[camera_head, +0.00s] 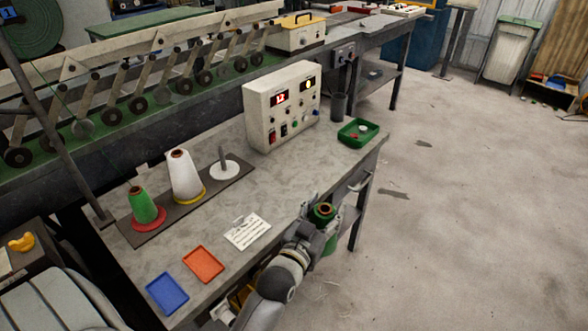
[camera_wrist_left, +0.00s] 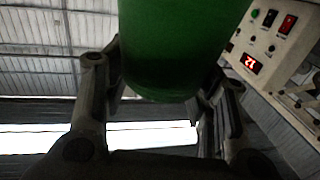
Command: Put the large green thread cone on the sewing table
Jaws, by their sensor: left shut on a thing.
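The large green thread cone (camera_head: 323,211) is held by my left gripper (camera_head: 316,226) beside the front right edge of the sewing table (camera_head: 285,185). It shows its brown top opening and is partly hidden by the gripper. In the left wrist view the green cone (camera_wrist_left: 180,45) fills the upper middle, between the two fingers of the left gripper (camera_wrist_left: 160,98). A smaller green cone (camera_head: 143,205) stands on a red base on the table's rack. My right gripper is in neither view.
The rack (camera_head: 190,204) also bears a white cone (camera_head: 184,176) and a bare spindle on a white disc (camera_head: 224,168). A control box (camera_head: 282,105), dark cup (camera_head: 338,106), green tray (camera_head: 358,131), paper (camera_head: 246,232), orange tray (camera_head: 203,263) and blue tray (camera_head: 167,293) occupy the table. Its middle is clear.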

